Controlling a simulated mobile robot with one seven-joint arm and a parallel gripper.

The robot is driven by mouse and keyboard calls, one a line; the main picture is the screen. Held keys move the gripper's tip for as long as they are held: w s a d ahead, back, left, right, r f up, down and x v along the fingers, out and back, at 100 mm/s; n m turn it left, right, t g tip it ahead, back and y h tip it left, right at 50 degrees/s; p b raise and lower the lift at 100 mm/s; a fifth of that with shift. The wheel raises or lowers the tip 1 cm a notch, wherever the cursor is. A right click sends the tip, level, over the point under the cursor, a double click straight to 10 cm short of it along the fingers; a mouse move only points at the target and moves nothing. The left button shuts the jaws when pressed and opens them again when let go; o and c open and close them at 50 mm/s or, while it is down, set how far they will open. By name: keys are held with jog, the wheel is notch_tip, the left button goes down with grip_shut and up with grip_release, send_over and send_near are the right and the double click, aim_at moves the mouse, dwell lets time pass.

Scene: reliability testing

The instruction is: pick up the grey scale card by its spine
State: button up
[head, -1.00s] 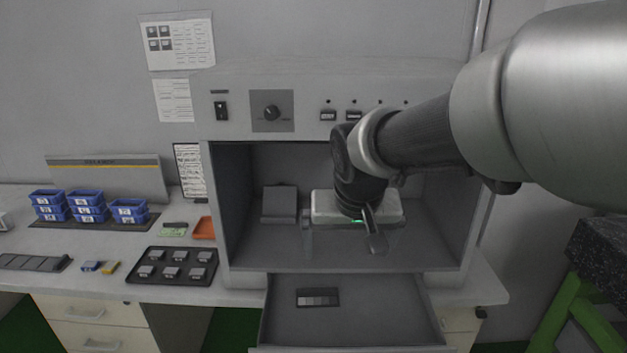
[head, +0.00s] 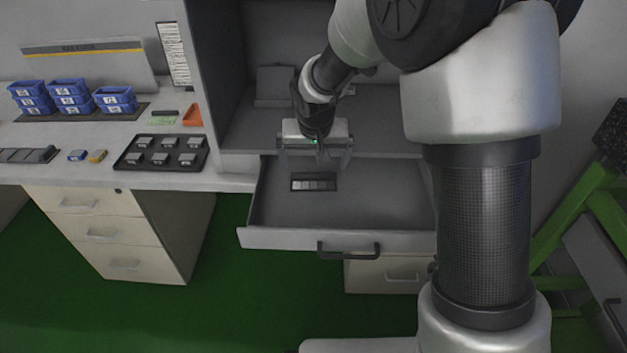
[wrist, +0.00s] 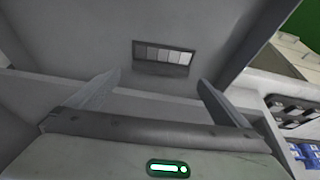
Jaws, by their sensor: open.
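The grey scale card (head: 314,182) lies flat in the open drawer (head: 375,208), towards the drawer's back left. It has a dark border and a row of grey patches running from dark to light. It also shows in the wrist view (wrist: 163,57), beyond the fingertips. My gripper (head: 313,170) is open and empty, its two fingers spread above the back of the drawer, close to the card in the head view. In the wrist view the fingers (wrist: 160,80) point towards the card with a gap between. I cannot tell which edge is the spine.
The cabinet (head: 215,70) stands above and behind the drawer, with a tilted grey block (head: 275,84) inside. A black tray (head: 160,153) of small parts, blue bins (head: 70,96) and an orange piece (head: 192,115) sit on the left bench. The drawer around the card is clear.

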aim_at(313, 174)
jog(key=shift+b+x, duration=0.85)
jog(key=shift+x, duration=2.2)
jog(key=shift+w+a+r, duration=0.1)
jog(key=c, duration=0.7)
